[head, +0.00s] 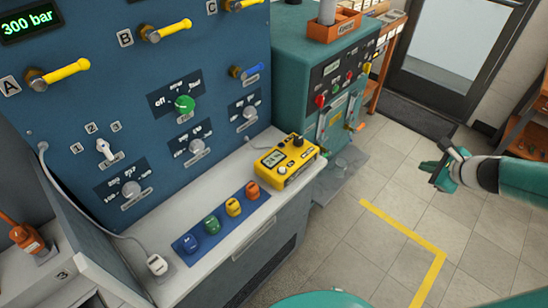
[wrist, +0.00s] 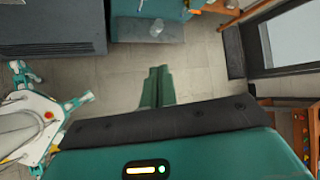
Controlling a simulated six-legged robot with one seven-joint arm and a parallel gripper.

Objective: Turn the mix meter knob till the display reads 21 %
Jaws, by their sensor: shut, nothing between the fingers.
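The yellow meter (head: 285,162) lies on the light bench top in the head view, near its far right end. It has a small display (head: 274,158) on its left part; the reading is too small to be sure of. A black knob (head: 298,141) stands on its far right part. My gripper (head: 437,168) is to the right of the meter, well apart from it, over the open floor. Its fingers also show in the wrist view (wrist: 158,84), side by side, shut and empty. The meter is not seen in the wrist view.
A blue panel (head: 160,90) with yellow handles and several knobs rises behind the bench. Coloured caps stand on a blue plate (head: 221,217) left of the meter. A teal cabinet (head: 300,60) stands beyond the bench. Floor with a yellow line (head: 405,232) is clear.

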